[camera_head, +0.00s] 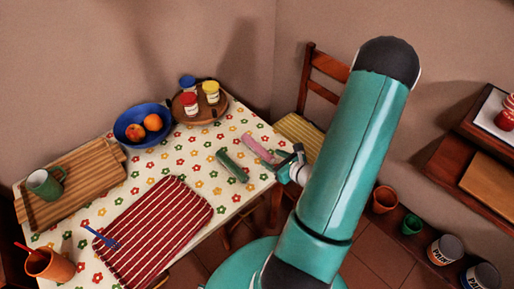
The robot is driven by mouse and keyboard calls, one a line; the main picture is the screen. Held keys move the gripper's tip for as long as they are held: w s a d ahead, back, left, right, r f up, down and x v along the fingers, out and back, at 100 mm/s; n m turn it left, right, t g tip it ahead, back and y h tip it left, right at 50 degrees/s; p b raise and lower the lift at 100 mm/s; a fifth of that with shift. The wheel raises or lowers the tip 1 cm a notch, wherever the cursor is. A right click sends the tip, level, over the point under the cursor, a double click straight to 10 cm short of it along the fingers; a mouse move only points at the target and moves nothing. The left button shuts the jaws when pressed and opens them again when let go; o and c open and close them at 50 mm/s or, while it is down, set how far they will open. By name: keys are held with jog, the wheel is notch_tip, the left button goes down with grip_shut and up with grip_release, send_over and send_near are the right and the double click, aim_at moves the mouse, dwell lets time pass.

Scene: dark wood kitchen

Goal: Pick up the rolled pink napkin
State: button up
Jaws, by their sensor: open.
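The rolled pink napkin (257,148) lies on the flowered tablecloth near the table's right edge, slanting down to the right. My gripper (281,160) is open at the napkin's lower right end. The gap between its fingers is small in this view, and I cannot tell whether they touch the napkin or stand around it. My teal arm hides part of the area to the right. A rolled green napkin (232,165) lies just left of the pink one, apart from it.
A blue bowl of fruit (127,137), a round wooden tray with jars (228,106), a red striped mat (150,230), a cutting board (98,182) with a green mug (45,184), and an orange cup (50,266) stand on the table. A wooden chair (311,88) is behind my gripper.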

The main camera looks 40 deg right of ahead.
aim_at(269, 155)
jog(key=x, duration=0.5)
jog(key=shift+w+d, duration=0.15)
jog(key=shift+w, duration=0.1)
jog(key=shift+r, duration=0.1)
jog(key=c, duration=1)
